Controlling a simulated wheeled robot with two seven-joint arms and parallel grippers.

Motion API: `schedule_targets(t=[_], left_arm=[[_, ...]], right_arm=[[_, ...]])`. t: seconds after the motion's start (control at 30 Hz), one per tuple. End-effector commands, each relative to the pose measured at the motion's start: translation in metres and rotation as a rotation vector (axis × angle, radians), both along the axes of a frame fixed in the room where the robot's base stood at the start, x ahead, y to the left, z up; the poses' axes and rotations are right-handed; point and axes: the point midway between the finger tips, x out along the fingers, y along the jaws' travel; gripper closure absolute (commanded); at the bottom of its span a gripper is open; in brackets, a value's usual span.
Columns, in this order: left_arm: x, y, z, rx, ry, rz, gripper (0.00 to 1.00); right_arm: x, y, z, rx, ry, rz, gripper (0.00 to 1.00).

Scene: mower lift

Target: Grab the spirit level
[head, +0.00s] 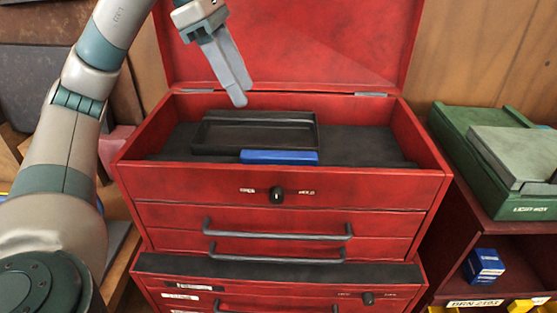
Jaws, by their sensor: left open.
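A red tool chest (290,188) stands in the middle of the head view with its lid raised. A short blue bar (279,157) lies in its top compartment, along the front edge of a black tray (256,135); it may be the spirit level, but no vial shows on it. My left gripper (238,92) is open and empty, its fingers pointing down over the back rim of the chest, above and left of the bar. The fingers overlap in this view. My right gripper is not in view.
The compartment has a dark liner (375,148), bare to the right of the tray. The chest walls and raised lid (310,45) bound it. A green case (485,150) sits on a red cabinet at the right, with small blue boxes (484,266) below.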

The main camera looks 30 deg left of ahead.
Motion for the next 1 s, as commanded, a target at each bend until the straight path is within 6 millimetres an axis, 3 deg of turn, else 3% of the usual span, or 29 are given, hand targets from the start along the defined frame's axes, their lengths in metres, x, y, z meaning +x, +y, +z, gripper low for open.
schedule_targets(t=[0.37, 1.0], left_arm=[[0.003, -0.004, -0.013, 0.001, 0.004, -0.001, 0.55], [0.020, -0.033, -0.093, 0.001, 0.005, -0.002, 0.55]], right_arm=[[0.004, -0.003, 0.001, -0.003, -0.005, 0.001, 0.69], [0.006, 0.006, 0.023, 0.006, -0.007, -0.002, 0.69]])
